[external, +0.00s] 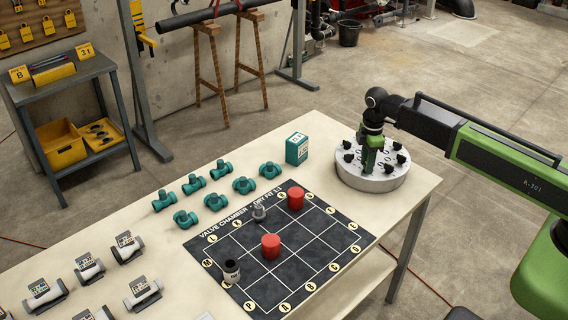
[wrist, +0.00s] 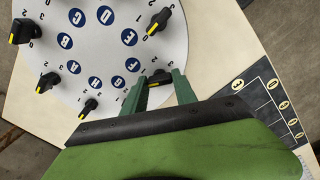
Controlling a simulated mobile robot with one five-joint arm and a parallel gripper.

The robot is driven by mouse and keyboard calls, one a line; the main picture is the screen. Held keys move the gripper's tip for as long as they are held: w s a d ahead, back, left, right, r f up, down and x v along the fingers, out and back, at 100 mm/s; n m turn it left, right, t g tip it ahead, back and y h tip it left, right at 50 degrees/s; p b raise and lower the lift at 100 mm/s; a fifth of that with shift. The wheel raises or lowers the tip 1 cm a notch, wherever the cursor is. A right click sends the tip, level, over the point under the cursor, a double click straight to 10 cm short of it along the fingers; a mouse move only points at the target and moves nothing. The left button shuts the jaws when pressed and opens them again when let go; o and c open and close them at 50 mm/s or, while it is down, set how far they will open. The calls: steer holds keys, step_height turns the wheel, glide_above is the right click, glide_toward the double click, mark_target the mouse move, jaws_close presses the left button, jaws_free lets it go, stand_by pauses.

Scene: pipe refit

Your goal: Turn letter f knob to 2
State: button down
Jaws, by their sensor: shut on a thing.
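The round grey-white knob panel (external: 349,184) stands at the far right end of the table; its face fills the upper left of the wrist view (wrist: 105,50). It carries several black knobs with yellow pointer marks and blue lettered circles. My gripper (wrist: 157,90) points down at it and is shut on a black knob (wrist: 158,80), one green finger on each side. The blue circle beside this knob looks like letter F (wrist: 132,65). Small numbers lie around it, partly hidden by the fingers, so I cannot tell its setting. My gripper also shows in the external view (external: 370,158).
Other black knobs (wrist: 158,22) stand close around the gripped one. A teal box (external: 297,149) stands left of the panel. The dark grid mat (external: 300,265) holds red pieces (external: 271,246) and grey fittings. Teal valves (external: 243,185) and pipe pieces lie farther left.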

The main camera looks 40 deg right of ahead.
steer(key=m, duration=0.4)
steer(key=shift+m, duration=0.3)
steer(key=m, duration=0.4)
steer(key=shift+m, duration=0.3)
steer(key=m, duration=0.4)
steer(key=shift+m, duration=1.9)
steer(key=c, duration=1)
jaws_free()
